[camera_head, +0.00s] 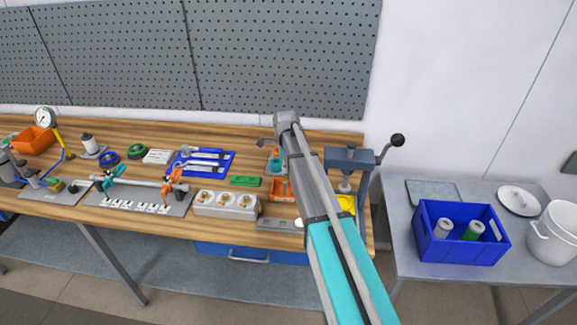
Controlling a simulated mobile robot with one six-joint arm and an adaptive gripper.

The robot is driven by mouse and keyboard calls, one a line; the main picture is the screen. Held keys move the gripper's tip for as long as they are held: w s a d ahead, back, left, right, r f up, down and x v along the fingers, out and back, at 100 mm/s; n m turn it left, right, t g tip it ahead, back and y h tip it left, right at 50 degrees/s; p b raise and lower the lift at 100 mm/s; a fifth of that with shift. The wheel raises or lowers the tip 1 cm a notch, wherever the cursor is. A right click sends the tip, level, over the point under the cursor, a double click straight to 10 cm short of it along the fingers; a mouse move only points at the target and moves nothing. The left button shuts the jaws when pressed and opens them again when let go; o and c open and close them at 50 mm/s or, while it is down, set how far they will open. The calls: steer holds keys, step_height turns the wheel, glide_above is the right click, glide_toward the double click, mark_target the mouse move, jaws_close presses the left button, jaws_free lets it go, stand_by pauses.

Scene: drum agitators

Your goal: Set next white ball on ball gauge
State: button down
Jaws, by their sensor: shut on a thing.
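My teal and grey arm reaches up from the bottom over the right part of the wooden bench. Its wrist bends down at the far end. My gripper (274,168) is small and partly hidden there, just above and left of a small orange tray (282,190). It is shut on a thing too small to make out. I cannot pick out a white ball. A flat grey piece (279,224) lies at the bench's front edge left of my arm and may be the ball gauge, but I cannot tell.
A white block with round fittings (226,205), a green box (245,181) and a blue mat with tools (180,163) lie left. A lever press (349,165) and a yellow item (347,204) stand right. A side table holds a blue crate (437,245) and white bucket (555,235).

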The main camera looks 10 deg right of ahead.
steer(key=shift+f+b, duration=1.6)
steer(key=shift+f, duration=0.35)
steer(key=shift+w, duration=0.15)
steer(key=shift+f, duration=0.15)
stand_by(0.6)
steer(key=shift+c, duration=1.3)
jaws_free()
steer(key=shift+w, duration=0.15)
